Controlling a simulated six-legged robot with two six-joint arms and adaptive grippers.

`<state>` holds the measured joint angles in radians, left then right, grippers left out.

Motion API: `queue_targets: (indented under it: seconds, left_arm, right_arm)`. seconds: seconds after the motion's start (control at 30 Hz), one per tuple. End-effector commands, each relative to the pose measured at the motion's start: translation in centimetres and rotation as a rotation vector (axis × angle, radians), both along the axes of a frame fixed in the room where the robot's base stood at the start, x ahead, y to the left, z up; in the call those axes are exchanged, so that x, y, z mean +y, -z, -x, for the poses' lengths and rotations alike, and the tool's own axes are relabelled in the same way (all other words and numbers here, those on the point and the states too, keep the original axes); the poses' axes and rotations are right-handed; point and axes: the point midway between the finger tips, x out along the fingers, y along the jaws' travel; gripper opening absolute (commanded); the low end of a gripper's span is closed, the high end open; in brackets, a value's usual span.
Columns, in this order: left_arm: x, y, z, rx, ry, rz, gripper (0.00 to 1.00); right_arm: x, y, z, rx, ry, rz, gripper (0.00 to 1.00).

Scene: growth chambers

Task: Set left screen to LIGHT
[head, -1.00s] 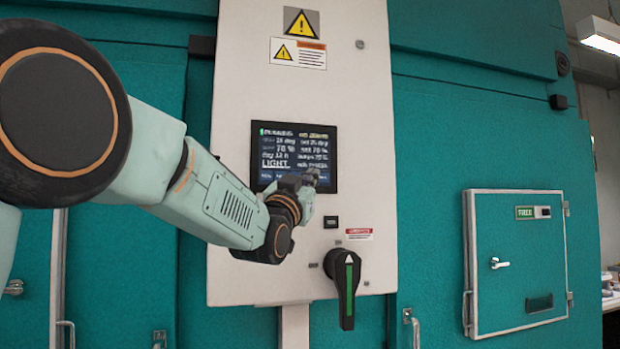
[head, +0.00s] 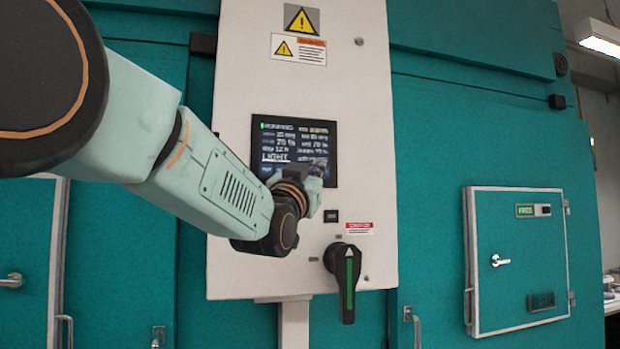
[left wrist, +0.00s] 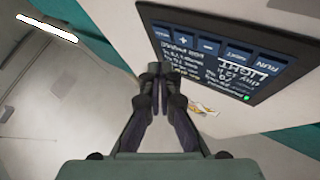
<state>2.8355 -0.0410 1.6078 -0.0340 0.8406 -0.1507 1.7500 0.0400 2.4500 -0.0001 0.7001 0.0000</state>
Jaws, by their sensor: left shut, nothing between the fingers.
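The screen (head: 293,145) is a dark display set in the white control panel. It shows lines of text, with a larger word that reads LIGHT at its lower left. In the left wrist view the screen (left wrist: 215,60) is upside down, with LIGHT underlined and a row of blue buttons (left wrist: 215,45) along one edge. In the head view my left gripper (head: 318,171) covers the screen's lower right part. My right gripper is not in view.
Below the screen are a small black switch (head: 331,216) and a black rotary handle (head: 346,280) with a green stripe. Warning labels (head: 300,34) are above. A teal chamber door (head: 516,262) with a small display is at right.

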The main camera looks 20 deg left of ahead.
Motion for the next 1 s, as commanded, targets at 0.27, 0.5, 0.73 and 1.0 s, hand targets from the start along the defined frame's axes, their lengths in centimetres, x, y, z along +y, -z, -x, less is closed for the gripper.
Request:
queue_targets:
  seconds: [0.27, 0.5, 0.73, 1.0]
  left_arm:
    - [-1.3, 0.1, 1.9, -0.002, 0.001, -0.001, 0.0]
    - [-1.4, 0.0, 2.2, 0.0, 0.0, 0.0, 0.0]
    - [-1.4, 0.0, 2.2, -0.001, 0.0, 0.0, 0.0]
    - [-1.4, 0.0, 2.1, 0.0, 0.002, 0.004, 0.0]
  right_arm:
    - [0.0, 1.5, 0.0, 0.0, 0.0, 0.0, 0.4]
    - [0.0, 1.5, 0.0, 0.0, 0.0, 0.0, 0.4]
    - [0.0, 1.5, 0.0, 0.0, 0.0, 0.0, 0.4]
    - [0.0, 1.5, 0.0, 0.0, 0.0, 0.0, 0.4]
